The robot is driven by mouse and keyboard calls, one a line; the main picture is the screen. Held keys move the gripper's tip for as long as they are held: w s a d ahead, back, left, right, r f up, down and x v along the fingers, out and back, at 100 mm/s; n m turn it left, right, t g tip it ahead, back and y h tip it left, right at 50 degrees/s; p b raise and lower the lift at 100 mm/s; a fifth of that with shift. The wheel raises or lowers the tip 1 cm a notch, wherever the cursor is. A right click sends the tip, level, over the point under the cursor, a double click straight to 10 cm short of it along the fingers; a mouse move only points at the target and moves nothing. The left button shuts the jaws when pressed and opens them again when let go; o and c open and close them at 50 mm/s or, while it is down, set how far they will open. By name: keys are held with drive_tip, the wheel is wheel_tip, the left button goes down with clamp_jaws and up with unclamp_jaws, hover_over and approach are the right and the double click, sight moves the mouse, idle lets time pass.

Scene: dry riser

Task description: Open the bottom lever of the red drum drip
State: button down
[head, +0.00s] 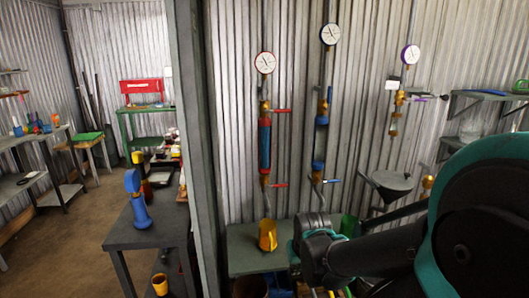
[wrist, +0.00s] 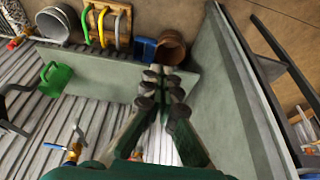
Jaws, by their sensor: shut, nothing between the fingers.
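The red drum drip is the left riser on the corrugated wall in the head view, with a red-rimmed gauge (head: 265,63) on top. An upper red lever (head: 281,111) and a bottom red lever (head: 279,185) both stick out to the right, roughly level. My gripper (head: 309,224) is below and right of the bottom lever, apart from it, over the bench. In the wrist view my gripper (wrist: 164,88) has its fingers together and empty. I cannot make out the red bottom lever there.
A blue riser with a bottom blue lever (head: 332,181) stands right of the red one; a blue lever (wrist: 78,132) shows in the wrist view. A yellow can (head: 267,236) and a green can (head: 348,225) stand on the bench (head: 242,262). A grey post (head: 190,130) is at left.

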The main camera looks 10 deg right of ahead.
drive_tip(key=c, duration=2.3)
unclamp_jaws()
drive_tip(key=shift+o, duration=2.5)
drive_tip(key=shift+w+a+r, duration=0.1)
drive_tip(key=shift+w+r, duration=0.05)
drive_tip(key=shift+w, duration=0.25)
drive_tip(key=o, duration=0.3)
drive_tip(key=w+r+m+y, duration=0.1)
drive_tip(key=w+y, duration=0.1)
drive_tip(key=w, duration=0.4)
drive_tip(key=w+a+r+m+y, duration=0.1)
drive_tip(key=w+m+y, duration=0.1)
drive_tip(key=w, duration=0.4)
drive_tip(key=shift+w+a+r, duration=0.2)
drive_tip(key=shift+a+r, duration=0.05)
drive_tip(key=shift+r, duration=0.1)
drive_tip(key=m+t+y, duration=0.7)
drive_tip(key=y, duration=0.1)
approach(281, 185)
drive_tip(key=x, duration=1)
drive_tip(key=shift+w+f, duration=0.25)
drive_tip(key=shift+w, duration=0.05)
drive_tip(key=shift+c, duration=0.6)
